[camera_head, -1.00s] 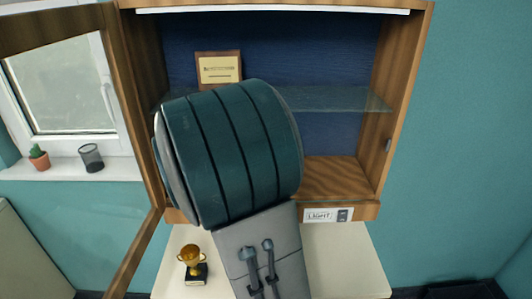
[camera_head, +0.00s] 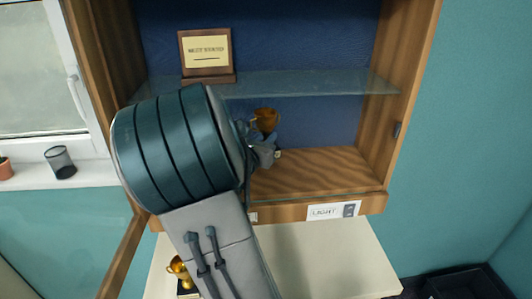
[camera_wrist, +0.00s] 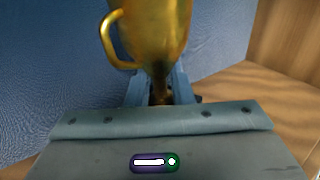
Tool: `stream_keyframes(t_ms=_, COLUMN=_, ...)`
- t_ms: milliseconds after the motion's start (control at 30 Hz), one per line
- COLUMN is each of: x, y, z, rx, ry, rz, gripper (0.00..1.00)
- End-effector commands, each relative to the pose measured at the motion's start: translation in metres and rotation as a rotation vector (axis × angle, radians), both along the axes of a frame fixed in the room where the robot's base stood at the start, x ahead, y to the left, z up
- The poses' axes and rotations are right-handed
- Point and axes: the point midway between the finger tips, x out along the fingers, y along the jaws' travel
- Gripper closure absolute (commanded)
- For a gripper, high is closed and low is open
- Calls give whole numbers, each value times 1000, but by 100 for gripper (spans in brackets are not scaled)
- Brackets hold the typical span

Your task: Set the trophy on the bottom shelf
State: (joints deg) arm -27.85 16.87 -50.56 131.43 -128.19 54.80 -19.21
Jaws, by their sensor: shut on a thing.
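A gold trophy (camera_head: 266,121) is inside the cabinet, between the glass shelf and the wooden bottom shelf (camera_head: 325,172). My gripper (camera_head: 265,150) is shut on it. In the wrist view the gold cup with its handle (camera_wrist: 150,35) rises above my gripper (camera_wrist: 160,92), which grips it low at the stem. The trophy looks upright. Its base is hidden, so I cannot tell whether it touches the bottom shelf. My arm covers the left part of the bottom shelf.
A second gold trophy (camera_head: 178,268) stands on the white surface (camera_head: 335,262) below. A plaque (camera_head: 206,55) stands on the glass shelf (camera_head: 310,83). The cabinet door (camera_head: 128,255) hangs open at left. The bottom shelf's right part is clear. A light label (camera_head: 333,211) is on the front edge.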

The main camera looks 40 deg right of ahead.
Motion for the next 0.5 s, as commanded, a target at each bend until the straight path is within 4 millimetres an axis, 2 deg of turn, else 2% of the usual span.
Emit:
stream_keyframes(t_ms=300, x=-1, y=-2, z=-35, rx=-2, ry=0, rz=-5, gripper=100)
stream_keyframes(t_ms=500, x=0, y=-4, z=-37, rx=0, ry=-1, rz=-5, gripper=100)
